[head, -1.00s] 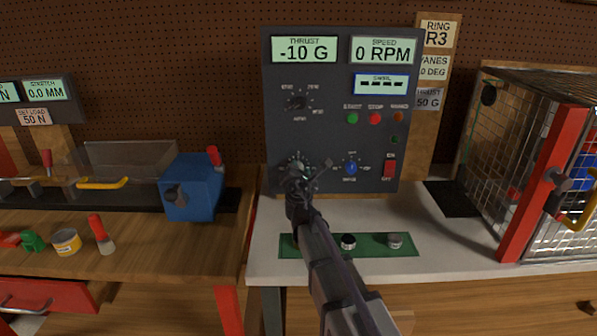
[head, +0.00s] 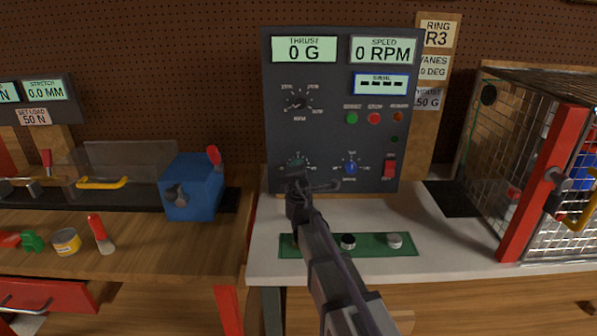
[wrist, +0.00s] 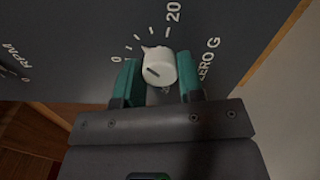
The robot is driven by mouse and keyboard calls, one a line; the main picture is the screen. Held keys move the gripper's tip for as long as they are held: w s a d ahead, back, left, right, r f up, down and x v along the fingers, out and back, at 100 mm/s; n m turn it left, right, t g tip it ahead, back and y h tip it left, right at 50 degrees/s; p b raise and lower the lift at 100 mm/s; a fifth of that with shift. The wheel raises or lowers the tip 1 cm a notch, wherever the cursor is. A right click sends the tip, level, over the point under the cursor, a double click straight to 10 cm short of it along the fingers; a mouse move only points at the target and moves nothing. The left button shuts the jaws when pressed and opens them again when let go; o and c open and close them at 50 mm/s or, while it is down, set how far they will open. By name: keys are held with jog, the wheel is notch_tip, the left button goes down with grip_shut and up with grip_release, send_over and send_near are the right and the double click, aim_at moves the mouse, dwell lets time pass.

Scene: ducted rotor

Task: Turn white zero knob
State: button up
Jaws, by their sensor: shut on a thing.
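The white zero knob (wrist: 158,66) shows in the wrist view on the dark panel, with "ERO G" lettering beside it and scale marks from 0 to 20. My gripper (wrist: 159,76) has its two teal fingers on either side of the knob and is shut on it. In the head view my gripper (head: 297,167) is at the lower left of the control panel (head: 335,125) and hides most of the knob. The thrust display (head: 304,50) reads 0 G.
A blue knob (head: 351,168) and a red switch (head: 389,168) are to the right on the panel. A green strip (head: 373,250) with small parts lies on the white bench below. A mesh cage (head: 545,160) with a red frame stands at the right.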

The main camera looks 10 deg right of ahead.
jog(key=shift+m, duration=0.5)
jog(key=o, duration=0.9)
jog(key=s, duration=0.3)
jog(key=s+a, duration=0.1)
jog(key=s, duration=0.3)
jog(key=s+a, duration=0.1)
jog(key=s, duration=0.2)
jog(key=shift+s, duration=0.3)
